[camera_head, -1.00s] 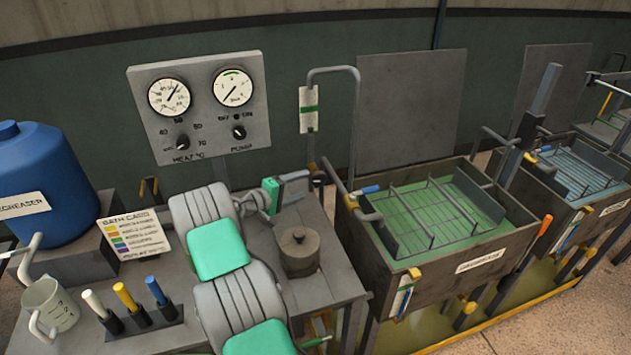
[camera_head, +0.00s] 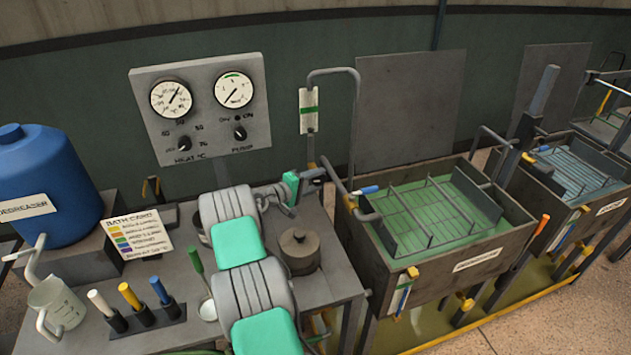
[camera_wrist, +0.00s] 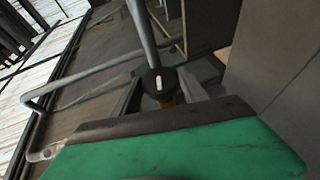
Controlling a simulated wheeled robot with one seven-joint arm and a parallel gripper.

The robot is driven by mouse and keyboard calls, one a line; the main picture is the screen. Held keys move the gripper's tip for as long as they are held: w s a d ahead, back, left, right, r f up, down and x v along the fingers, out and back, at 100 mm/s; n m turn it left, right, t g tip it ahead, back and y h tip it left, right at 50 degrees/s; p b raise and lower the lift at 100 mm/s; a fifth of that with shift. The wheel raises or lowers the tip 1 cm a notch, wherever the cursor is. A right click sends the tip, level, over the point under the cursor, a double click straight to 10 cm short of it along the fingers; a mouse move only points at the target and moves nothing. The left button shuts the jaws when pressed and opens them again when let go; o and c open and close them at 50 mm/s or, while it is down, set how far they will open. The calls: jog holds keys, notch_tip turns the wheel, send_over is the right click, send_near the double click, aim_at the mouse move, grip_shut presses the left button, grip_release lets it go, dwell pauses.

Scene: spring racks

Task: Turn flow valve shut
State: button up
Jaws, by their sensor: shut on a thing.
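The flow valve shows in the wrist view as a round black knob (camera_wrist: 155,78) with a white mark, on a yellowish stem below a grey pipe (camera_wrist: 141,30). My gripper (camera_wrist: 160,92) has a finger on each side of the knob and is shut on it. The white mark points roughly up in that view. In the head view my gripper (camera_head: 322,174) is at the foot of the bent pipe (camera_head: 310,150), left of the green bath. The knob itself is hidden there by my gripper.
A flow gauge (camera_head: 308,110) with a green band is on the pipe above my gripper. The green bath tank (camera_head: 480,268) with its wire rack stands to the right. A gauge panel (camera_head: 205,108) stands behind.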

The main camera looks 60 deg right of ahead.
jog(key=c, duration=0.8)
jog(key=shift+r+y, duration=0.1)
jog(key=shift+y, duration=0.3)
jog(key=shift+s+d+r+m+t+y, duration=0.1)
jog(key=shift+r+m+t+y, duration=0.1)
jog(key=shift+m+t+y, duration=0.4)
jog(key=t+y, duration=0.1)
jog(key=m+t+y, duration=0.1)
jog(key=y, duration=0.1)
jog(key=shift+s+d+r+t+y, duration=0.1)
jog(key=shift+s+d+t+y, duration=0.05)
jog(key=shift+t+y, duration=0.15)
jog(key=t+y+b, duration=0.2)
jog(key=m+t+y, duration=0.1)
jog(key=shift+s+d+y+b, duration=0.2)
jog(key=shift+s+y+b, duration=0.05)
jog(key=shift+y+b, duration=0.15)
jog(key=shift+r+m+t+y+p, duration=0.2)
jog(key=shift+m+t+y+p, duration=0.15)
jog(key=shift+t+y, duration=0.65)
jog(key=shift+f, duration=0.1)
